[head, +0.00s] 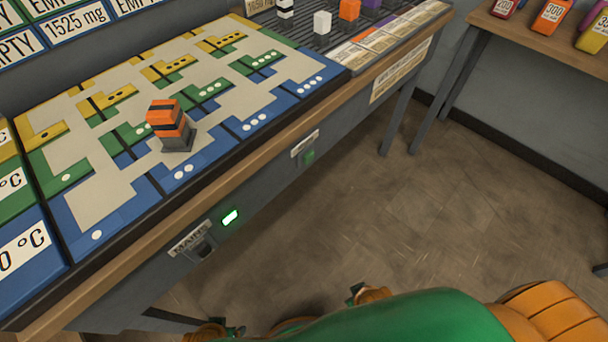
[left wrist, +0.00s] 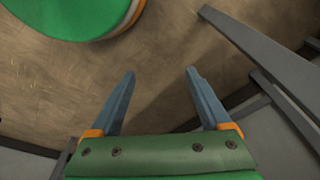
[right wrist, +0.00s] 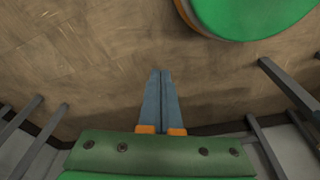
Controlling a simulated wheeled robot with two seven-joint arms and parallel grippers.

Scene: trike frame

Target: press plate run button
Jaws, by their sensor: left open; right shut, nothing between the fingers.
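A small green button (head: 309,156) sits on the grey front panel of the bench, below a small white label (head: 305,143) too small to read. The plate (head: 100,196), with its blue, green and yellow zones, lies on the bench top above the panel. My left gripper (left wrist: 160,72) is open and empty over the floor in the left wrist view. My right gripper (right wrist: 160,72) is shut and empty over the floor in the right wrist view. Both are apart from the button, which shows in neither wrist view.
A MAIN switch (head: 203,248) and a lit green lamp (head: 230,217) are on the panel, left of the button. An orange and black block stack (head: 168,118) stands on the plate. A side table (head: 535,35) holds several containers. The floor (head: 400,215) is clear.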

